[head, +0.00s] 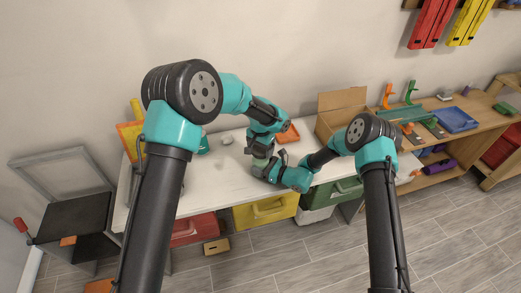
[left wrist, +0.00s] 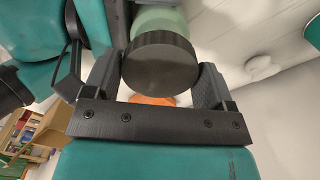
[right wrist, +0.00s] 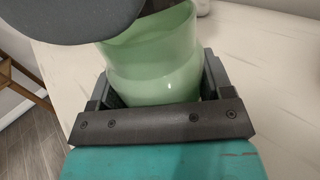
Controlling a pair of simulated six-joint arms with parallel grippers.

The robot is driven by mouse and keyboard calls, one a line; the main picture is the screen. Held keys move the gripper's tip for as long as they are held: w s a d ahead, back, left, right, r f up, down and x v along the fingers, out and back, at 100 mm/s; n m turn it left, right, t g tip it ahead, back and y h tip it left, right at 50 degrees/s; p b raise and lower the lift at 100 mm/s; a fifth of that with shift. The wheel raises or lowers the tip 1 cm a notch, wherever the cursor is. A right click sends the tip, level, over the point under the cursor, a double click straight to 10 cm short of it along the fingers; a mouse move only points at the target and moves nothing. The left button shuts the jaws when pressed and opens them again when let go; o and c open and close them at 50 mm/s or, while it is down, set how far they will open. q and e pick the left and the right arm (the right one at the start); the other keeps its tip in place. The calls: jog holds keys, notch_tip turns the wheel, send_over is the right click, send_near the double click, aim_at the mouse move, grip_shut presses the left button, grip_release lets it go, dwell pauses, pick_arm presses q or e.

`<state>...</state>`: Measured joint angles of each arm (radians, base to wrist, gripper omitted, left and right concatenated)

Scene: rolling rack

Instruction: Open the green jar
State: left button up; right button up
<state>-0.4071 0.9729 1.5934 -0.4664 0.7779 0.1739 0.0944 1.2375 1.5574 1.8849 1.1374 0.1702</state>
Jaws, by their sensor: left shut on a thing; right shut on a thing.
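The pale green jar (right wrist: 155,65) stands over the white table, with little of it showing in the head view (head: 260,162). My right gripper (right wrist: 160,95) is shut on the jar's body from the side. The dark ribbed lid (left wrist: 160,65) is at the jar's top, with green jar wall showing just behind it in the left wrist view (left wrist: 160,20). My left gripper (left wrist: 158,85) is shut on the lid, one finger on each side. I cannot tell if the lid is loosened. A dark rounded shape covers the upper left of the right wrist view.
The white table (head: 228,178) has free room left of the jar, with small pale objects (head: 227,138) toward the back. Drawers (head: 265,211) sit below the table.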

aim_at(260, 149)
pick_arm(q)
jog(key=shift+r, duration=1.75)
pick_arm(e)
jog(key=o, duration=1.7)
jog(key=shift+o, duration=0.2)
jog(key=shift+d, duration=0.15)
jog(key=v, duration=1.1)
jog(key=shift+s+d, duration=0.2)
jog(key=shift+d, duration=0.15)
